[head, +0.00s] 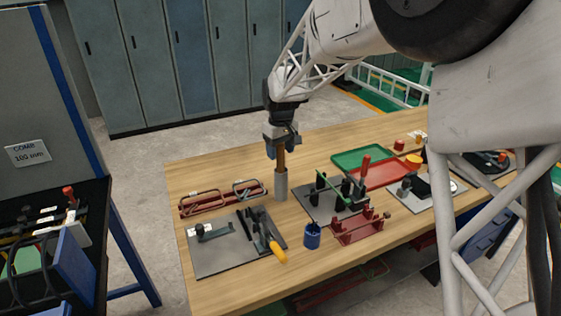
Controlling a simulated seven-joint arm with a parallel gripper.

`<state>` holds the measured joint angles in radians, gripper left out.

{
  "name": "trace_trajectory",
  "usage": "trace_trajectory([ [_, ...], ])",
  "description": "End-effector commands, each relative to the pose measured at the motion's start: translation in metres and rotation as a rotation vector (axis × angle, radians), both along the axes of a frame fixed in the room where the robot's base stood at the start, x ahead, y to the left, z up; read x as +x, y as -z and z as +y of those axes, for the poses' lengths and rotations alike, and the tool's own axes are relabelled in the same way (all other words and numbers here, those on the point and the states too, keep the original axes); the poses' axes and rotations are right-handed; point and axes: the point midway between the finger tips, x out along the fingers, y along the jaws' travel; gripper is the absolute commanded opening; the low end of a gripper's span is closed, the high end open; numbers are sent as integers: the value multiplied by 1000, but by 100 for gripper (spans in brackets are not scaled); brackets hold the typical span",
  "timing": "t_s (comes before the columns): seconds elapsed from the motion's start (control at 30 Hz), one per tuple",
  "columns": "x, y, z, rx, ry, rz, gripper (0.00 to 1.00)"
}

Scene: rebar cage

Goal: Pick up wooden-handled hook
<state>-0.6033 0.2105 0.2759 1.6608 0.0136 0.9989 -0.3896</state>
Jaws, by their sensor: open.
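A brown wooden handle (281,160), which appears to belong to the wooden-handled hook, stands upright in a grey cylindrical holder (281,186) on the wooden table. Its hook part is not visible; the holder or my gripper hides it. My gripper (281,143) points down directly over the handle, with its jaws open at the handle's upper end. I cannot tell from this view whether the fingers touch the handle.
A grey board (215,247) with tools, a yellow-handled tool (277,251) and a blue cup (312,236) are in front. A fixture (335,199), green tray (362,158) and red tray (385,174) stand right. Bare wood lies behind the holder.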

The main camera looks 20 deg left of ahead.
Motion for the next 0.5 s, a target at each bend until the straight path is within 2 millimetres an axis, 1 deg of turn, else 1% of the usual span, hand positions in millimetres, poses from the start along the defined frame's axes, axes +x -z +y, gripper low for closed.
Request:
trace_trajectory([
  [0.03, 0, 7, 0, -1, 0, 2, 59],
  [0.1, 0, 14, 0, 0, 0, 1, 59],
  [0.2, 0, 21, 0, 1, 0, -1, 59],
  [0.5, 0, 24, 0, 2, 0, -1, 59],
])
